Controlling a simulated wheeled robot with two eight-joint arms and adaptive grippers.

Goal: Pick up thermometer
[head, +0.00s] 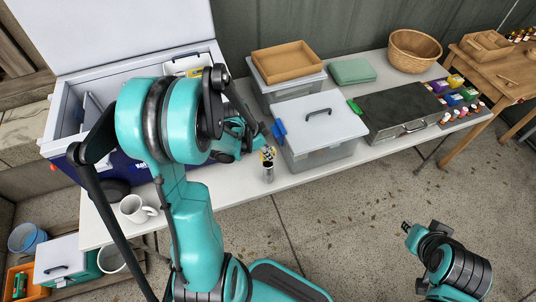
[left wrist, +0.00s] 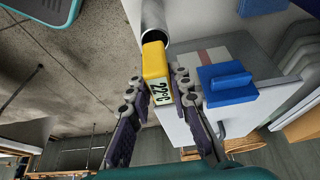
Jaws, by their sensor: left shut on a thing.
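The thermometer is a yellow piece with a pale display in the left wrist view (left wrist: 155,62), and it shows small and yellow in the head view (head: 268,153). My left gripper (head: 262,145) is shut on it, with one finger on each side of the display in the left wrist view (left wrist: 160,88). A metal cup (head: 268,173) stands upright on the table right below the thermometer; its rim shows beside the yellow part in the left wrist view (left wrist: 153,20). I cannot tell whether the thermometer's lower end is inside the cup. My right gripper (head: 407,227) is away from the table, its opening unclear.
A white mug (head: 136,208) stands near the table's left end. An open cooler (head: 62,130) is behind my left arm. The table (head: 225,196) is bare around the cup's front.

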